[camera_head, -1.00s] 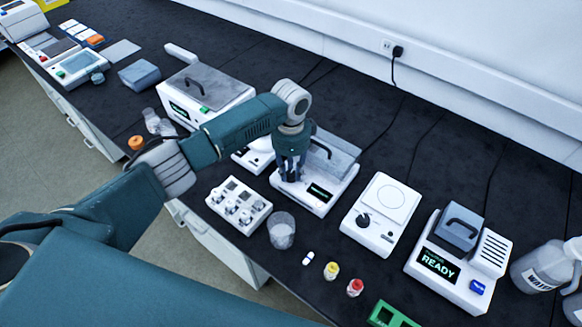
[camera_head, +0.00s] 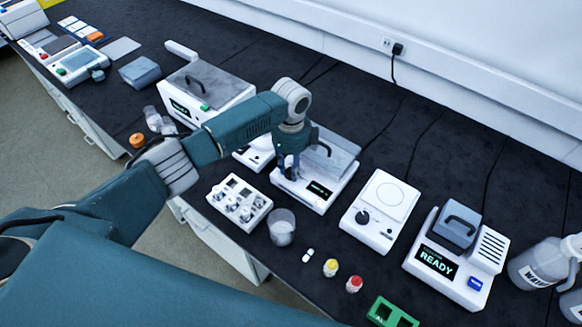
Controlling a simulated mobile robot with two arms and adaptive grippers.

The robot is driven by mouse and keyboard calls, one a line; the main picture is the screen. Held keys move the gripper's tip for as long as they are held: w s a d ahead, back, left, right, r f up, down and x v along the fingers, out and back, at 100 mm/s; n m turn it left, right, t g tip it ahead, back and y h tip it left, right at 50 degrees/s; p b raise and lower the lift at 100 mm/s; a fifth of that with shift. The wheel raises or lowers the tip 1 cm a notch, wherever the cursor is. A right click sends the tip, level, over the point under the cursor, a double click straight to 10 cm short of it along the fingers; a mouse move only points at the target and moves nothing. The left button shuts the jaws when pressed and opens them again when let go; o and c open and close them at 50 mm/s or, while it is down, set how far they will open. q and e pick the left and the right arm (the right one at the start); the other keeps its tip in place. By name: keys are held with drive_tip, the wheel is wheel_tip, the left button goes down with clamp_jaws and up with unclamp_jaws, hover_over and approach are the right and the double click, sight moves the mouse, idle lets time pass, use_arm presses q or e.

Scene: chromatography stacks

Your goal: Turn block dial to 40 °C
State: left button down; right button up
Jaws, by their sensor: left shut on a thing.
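The heating block (camera_head: 345,165) is a white box with a grey lid and handle and a small dark display (camera_head: 319,190) on its front. Green characters on the display are too small to read. My left gripper (camera_head: 287,174) points down at the left end of the block's front, beside the display. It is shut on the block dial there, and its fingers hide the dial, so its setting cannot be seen. My right gripper is not in view.
To the right are a white stirrer plate (camera_head: 383,205) with a black knob and a device reading READY (camera_head: 437,262). Small capped vials (camera_head: 331,267) and a green rack (camera_head: 392,313) lie near the front edge.

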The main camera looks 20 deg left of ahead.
sight(290, 170)
use_arm(q)
drive_tip(key=shift+w+a+r, duration=0.1)
idle(0.3)
drive_tip(key=c, duration=1.4)
unclamp_jaws()
drive_tip(key=shift+r, duration=0.1)
wheel_tip(290, 170, up, 12)
